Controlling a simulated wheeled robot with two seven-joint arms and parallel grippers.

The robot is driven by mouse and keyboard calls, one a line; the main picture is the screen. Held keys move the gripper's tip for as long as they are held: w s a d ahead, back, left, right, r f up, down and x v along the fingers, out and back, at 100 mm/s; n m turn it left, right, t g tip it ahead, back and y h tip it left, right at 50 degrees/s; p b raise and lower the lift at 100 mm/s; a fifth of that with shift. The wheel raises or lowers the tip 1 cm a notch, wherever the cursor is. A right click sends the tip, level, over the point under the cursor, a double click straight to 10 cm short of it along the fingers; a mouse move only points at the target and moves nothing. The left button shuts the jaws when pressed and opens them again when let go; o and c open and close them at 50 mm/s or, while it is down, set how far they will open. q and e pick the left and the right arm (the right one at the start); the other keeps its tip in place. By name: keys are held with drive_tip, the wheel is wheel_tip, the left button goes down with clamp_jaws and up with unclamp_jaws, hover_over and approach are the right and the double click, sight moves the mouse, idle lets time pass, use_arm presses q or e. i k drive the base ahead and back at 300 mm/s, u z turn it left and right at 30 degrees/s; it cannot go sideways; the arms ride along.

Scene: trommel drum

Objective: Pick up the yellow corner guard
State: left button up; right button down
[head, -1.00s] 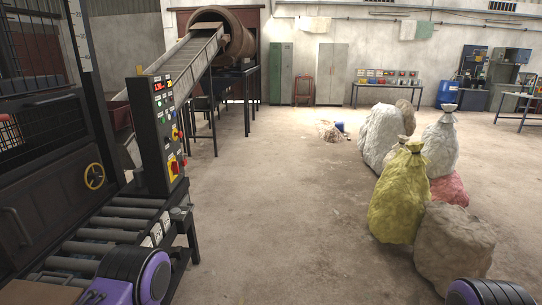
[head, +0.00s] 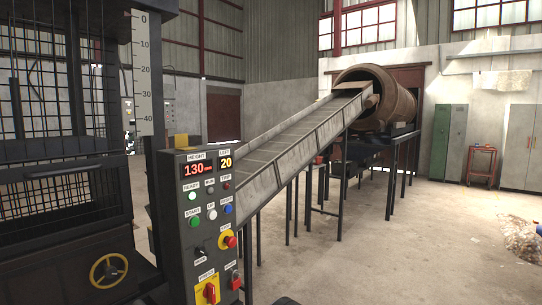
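A small dull-yellow piece (head: 181,141) sits at the top left edge of the dark control box (head: 207,225). It looks like an upright angled piece and may be the yellow corner guard, but it is too small to be sure. No other loose yellow piece that looks like a corner guard shows. Neither of my grippers is in view.
A caged press with a yellow handwheel (head: 108,270) stands at the left. A sloping conveyor (head: 300,140) rises to the rusty trommel drum (head: 376,98). A green locker (head: 449,142) and a red stand (head: 481,165) are at the back. Open floor (head: 420,250) lies at the right.

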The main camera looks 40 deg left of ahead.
sight(181, 141)
drive_tip(key=i, duration=2.35)
drive_tip(key=u, duration=3.25)
